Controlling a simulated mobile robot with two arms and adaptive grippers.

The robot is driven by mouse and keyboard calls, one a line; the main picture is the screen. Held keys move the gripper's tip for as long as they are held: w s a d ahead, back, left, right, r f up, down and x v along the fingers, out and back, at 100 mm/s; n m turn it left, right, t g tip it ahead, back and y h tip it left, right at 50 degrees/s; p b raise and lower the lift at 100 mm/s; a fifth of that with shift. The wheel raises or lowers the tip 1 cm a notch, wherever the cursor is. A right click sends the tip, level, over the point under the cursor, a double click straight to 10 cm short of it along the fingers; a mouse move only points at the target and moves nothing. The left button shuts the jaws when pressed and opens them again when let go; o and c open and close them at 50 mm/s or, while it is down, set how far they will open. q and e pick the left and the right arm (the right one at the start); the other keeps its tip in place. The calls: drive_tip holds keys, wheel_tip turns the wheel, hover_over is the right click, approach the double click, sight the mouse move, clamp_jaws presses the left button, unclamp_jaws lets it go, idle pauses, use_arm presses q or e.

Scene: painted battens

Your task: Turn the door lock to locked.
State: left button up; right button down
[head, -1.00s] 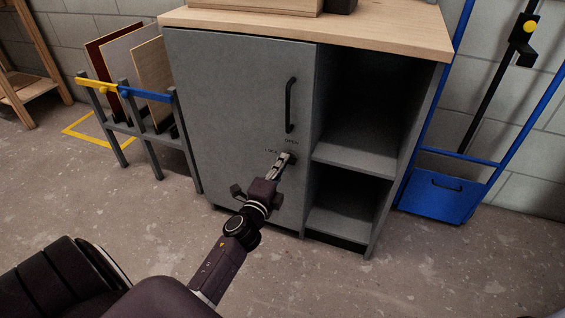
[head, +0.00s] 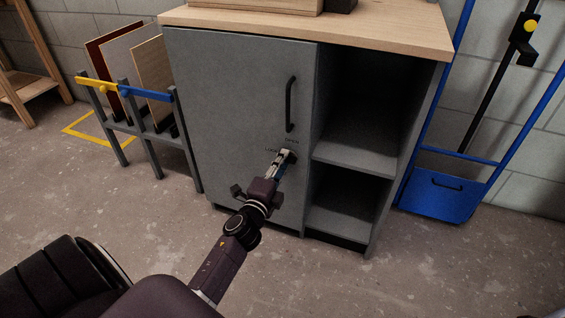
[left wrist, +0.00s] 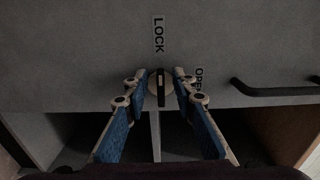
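The grey cabinet door (head: 235,100) is shut. Its lock is a round plate with a dark turn bar (left wrist: 161,88), below the black handle (head: 290,104). In the left wrist view the bar stands upright in the picture, in line with the LOCK label (left wrist: 158,34); the OPEN label (left wrist: 199,80) is to its right. My left gripper (head: 285,155) is at the lock. In the left wrist view its fingers (left wrist: 160,75) are open, one on each side of the bar, with a gap on both sides. My right gripper is out of view.
Open shelves (head: 350,157) adjoin the door on the right, under a wooden top (head: 390,32). A rack with boards (head: 128,95) stands left of the cabinet and a blue trolley (head: 440,196) right. The concrete floor in front is clear.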

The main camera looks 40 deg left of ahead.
use_arm(q)
drive_tip(key=v, duration=1.2)
